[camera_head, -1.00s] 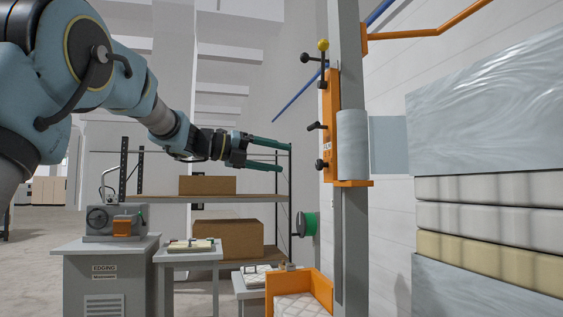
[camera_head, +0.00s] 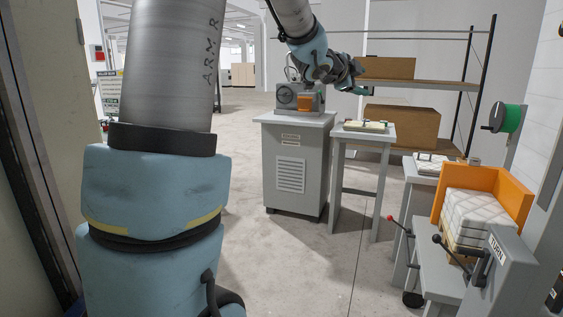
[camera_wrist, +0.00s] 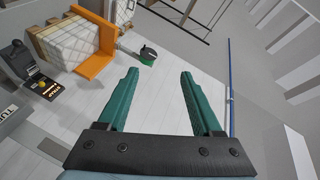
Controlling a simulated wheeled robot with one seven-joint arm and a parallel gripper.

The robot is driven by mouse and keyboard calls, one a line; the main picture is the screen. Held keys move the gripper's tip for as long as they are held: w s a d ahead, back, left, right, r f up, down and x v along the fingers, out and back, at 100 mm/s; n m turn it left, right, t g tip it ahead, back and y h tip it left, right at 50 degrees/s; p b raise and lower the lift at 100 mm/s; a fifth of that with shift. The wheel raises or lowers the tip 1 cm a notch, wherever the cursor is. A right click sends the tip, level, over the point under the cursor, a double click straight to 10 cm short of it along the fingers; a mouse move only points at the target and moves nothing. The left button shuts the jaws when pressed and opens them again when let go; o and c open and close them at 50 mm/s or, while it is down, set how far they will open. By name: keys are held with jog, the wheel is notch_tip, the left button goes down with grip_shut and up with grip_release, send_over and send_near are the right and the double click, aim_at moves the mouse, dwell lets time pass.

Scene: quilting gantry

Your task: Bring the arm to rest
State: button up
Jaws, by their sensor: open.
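My gripper (camera_head: 366,91) is at the far end of my raised arm in the head view, in front of the shelf. In the wrist view my gripper (camera_wrist: 157,95) shows two green fingers, wide apart, with nothing between them. Pale wall panelling lies beyond the fingers. My gripper touches nothing that I can see.
A grey cabinet with a machine (camera_head: 298,125) and a small table (camera_head: 362,130) stand below my arm. Cardboard boxes (camera_head: 402,125) sit on the shelf behind. An orange holder (camera_head: 512,190) with quilted pads is at right, near a "TURN" post (camera_head: 508,265). The floor (camera_head: 290,255) is open.

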jog(key=s+a+f+n+g+y, duration=0.1)
jog(key=s+a+f+n+y, duration=0.1)
jog(key=a+f+n+y, duration=0.4)
jog(key=s+a+f+n+g+y, duration=0.1)
jog(key=s+a+f+n+y, duration=0.15)
jog(key=a+f+n, duration=0.65)
jog(key=s+a+f+n+g, duration=0.2)
jog(key=s+a+f, duration=0.2)
jog(key=s, duration=0.3)
jog(key=s+a+f+n+g+y, duration=0.1)
jog(key=s+a+f+n+g, duration=0.1)
jog(key=s+f, duration=0.4)
jog(key=s+a+f+n+g+y, duration=0.1)
jog(key=s+a+f+n+g, duration=0.1)
jog(key=s+a, duration=0.5)
notch_tip(320, 180, down, 3)
jog(key=shift+s+r+g, duration=0.1)
jog(key=shift+s+g, duration=0.65)
jog(key=shift+g, duration=0.15)
jog(key=shift+a, duration=0.1)
